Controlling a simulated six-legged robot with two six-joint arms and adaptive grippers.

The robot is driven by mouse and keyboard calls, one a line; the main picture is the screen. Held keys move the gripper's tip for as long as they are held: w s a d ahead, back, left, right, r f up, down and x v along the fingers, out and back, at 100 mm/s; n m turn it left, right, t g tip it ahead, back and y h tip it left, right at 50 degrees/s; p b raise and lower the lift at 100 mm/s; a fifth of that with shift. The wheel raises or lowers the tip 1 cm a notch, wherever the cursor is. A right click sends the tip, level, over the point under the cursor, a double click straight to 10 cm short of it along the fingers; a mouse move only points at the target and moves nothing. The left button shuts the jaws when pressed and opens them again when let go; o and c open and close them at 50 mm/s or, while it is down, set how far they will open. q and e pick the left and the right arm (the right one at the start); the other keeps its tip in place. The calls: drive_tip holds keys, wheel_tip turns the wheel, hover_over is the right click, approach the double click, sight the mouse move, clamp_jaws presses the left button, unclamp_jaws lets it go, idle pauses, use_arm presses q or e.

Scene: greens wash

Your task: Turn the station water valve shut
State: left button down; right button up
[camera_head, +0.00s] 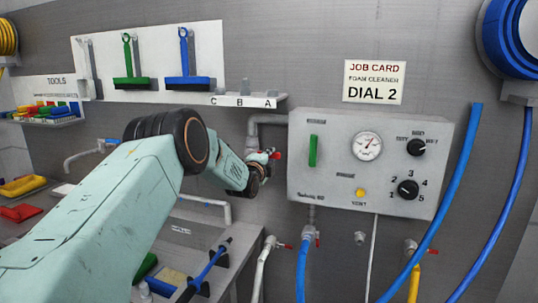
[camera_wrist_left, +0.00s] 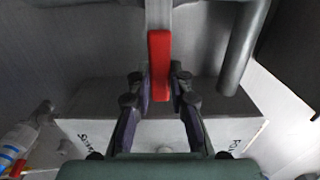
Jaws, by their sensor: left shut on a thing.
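The red valve handle (camera_wrist_left: 159,55) stands between the two dark fingers of my left gripper (camera_wrist_left: 159,88) in the left wrist view. The fingers are shut on its lower part. In the head view my left gripper (camera_head: 266,161) is at the pipe left of the grey control box (camera_head: 330,190). A small bit of the red handle (camera_head: 277,155) shows beyond its fingertips. The grey pipe (camera_head: 268,119) bends from above the handle toward the box. Most of the handle is hidden in the head view. My right gripper is not in view.
The box carries a green lever (camera_head: 313,150), a gauge (camera_head: 367,146) and black knobs. Smaller red-handled taps and hoses, including a blue one (camera_head: 303,268), hang below. A shelf (camera_head: 190,97) with brushes is above my left arm. A bench (camera_head: 190,236) is below.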

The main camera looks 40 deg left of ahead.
use_arm(q)
drive_tip(key=shift+d+f, duration=0.1)
drive_tip(key=shift+f, duration=0.25)
drive_tip(key=c, duration=1.6)
unclamp_jaws()
drive_tip(key=shift+c, duration=0.2)
drive_tip(key=o, duration=0.4)
drive_tip(key=shift+s+r, duration=0.1)
drive_tip(key=shift+r, duration=0.1)
drive_tip(key=shift+o, duration=0.2)
drive_tip(key=v, duration=1.2)
